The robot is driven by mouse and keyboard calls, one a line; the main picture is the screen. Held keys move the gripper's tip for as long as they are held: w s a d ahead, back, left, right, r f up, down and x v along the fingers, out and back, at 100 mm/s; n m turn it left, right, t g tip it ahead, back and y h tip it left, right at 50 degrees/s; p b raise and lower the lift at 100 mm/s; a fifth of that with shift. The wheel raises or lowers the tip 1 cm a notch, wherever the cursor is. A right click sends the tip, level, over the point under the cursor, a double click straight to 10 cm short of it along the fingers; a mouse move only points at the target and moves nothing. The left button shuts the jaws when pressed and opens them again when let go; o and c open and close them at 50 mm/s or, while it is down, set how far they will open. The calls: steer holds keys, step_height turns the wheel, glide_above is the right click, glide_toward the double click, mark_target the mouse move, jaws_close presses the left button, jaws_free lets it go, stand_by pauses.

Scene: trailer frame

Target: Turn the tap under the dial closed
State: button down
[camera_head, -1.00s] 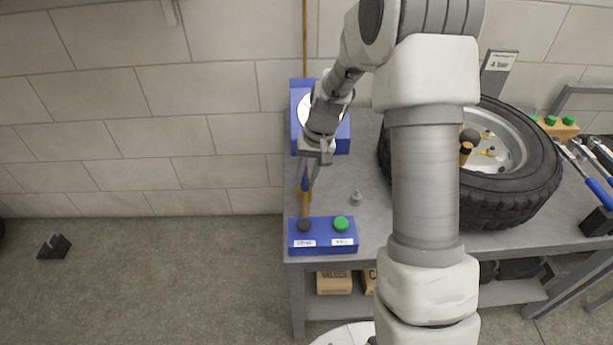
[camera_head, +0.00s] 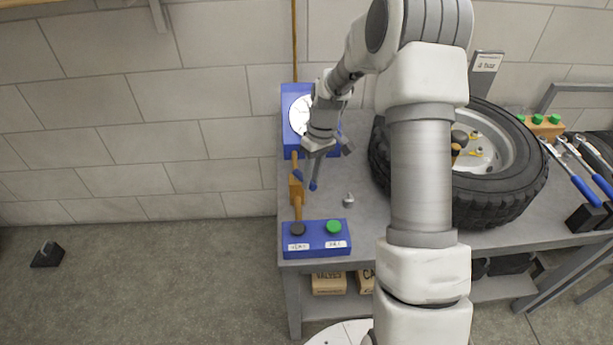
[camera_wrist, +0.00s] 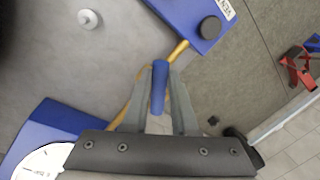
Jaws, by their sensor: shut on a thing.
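The tap (camera_head: 296,189) is an orange-brass body on the pipe below the dial, with a blue lever handle. The white round dial (camera_head: 299,113) is on a blue box at the back left of the bench. In the wrist view the blue lever (camera_wrist: 159,88) stands between the two grey fingers of my gripper (camera_wrist: 158,76), which is shut on it. In the head view the lever sticks out to the right, across the pipe, at my gripper (camera_head: 312,186). My fingers hide part of the tap body and lever.
A blue box with a black button (camera_head: 297,229) and a green button (camera_head: 333,227) sits at the bench's front left corner. A small grey valve cap (camera_head: 348,199) lies right of the tap. A tyre on its wheel (camera_head: 500,205) fills the bench further right.

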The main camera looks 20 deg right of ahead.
steer(key=shift+w+d+n+g+h+p, duration=0.25)
steer(key=shift+w+d+n+p, duration=0.35)
steer(key=shift+n, duration=1.15)
steer(key=shift+w+d+n+g+h+p, duration=0.15)
steer(key=shift+w+d+n+h+p, duration=0.4)
steer(key=shift+n, duration=1.25)
steer(key=shift+w+d+n+g+p, duration=0.25)
steer(key=shift+w+n+p, duration=0.65)
steer(key=shift+n, duration=0.85)
steer(key=shift+w, duration=0.25)
steer(key=c, duration=0.7)
jaws_free()
steer(key=p+v, duration=0.1)
steer(key=v, duration=1.6)
steer(key=shift+r, duration=0.3)
steer(key=shift+s, duration=0.1)
